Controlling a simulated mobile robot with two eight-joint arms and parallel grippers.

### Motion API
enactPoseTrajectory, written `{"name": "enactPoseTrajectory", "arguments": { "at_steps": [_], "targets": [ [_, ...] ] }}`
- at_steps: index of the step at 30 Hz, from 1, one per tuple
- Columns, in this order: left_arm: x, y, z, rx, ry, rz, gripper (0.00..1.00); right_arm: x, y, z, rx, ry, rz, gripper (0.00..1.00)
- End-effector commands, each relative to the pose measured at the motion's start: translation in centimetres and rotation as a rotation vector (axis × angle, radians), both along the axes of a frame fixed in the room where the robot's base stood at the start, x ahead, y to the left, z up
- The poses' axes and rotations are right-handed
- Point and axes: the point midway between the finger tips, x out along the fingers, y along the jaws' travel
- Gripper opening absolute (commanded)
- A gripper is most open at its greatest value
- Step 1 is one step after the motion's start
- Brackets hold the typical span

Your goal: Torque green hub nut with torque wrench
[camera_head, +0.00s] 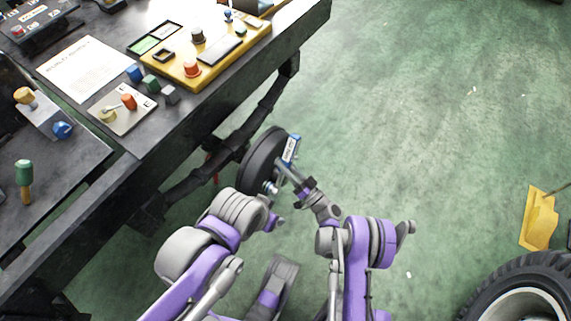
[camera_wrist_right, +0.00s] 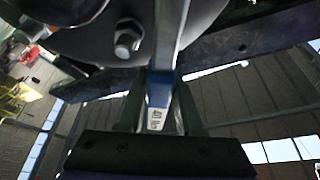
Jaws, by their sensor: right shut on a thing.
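The torque wrench (camera_head: 291,149), with a blue and white labelled section, shows beside a dark round wheel or disc (camera_head: 262,160) below the bench edge. My right gripper (camera_head: 299,186) is shut on the wrench. In the right wrist view, the blue section with its white label (camera_wrist_right: 157,112) sits between the fingers, and a metal bar runs up from it past a grey round part (camera_wrist_right: 190,22). A bare metal hex nut (camera_wrist_right: 127,40) shows on that part. I cannot make out a green hub nut. My left gripper (camera_head: 275,223) is low beside the disc; its jaws are unclear.
A dark workbench (camera_head: 190,110) fills the left, carrying a yellow tray (camera_head: 185,74), a paper sheet (camera_head: 82,68) and small coloured parts. A tyre (camera_head: 520,290) and a yellow object (camera_head: 540,218) are at right. The green floor between is mostly clear.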

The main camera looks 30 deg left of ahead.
Motion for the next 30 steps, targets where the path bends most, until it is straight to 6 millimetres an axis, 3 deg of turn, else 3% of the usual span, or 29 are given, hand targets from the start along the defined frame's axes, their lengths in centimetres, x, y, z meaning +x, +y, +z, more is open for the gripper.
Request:
{"name": "enactPoseTrajectory", "arguments": {
  "at_steps": [30],
  "targets": [
    [0.00,0.00,0.00,0.000,0.000,0.000,0.64,0.05,0.71,0.06,0.002,0.000,0.001,0.00]
  ]
}}
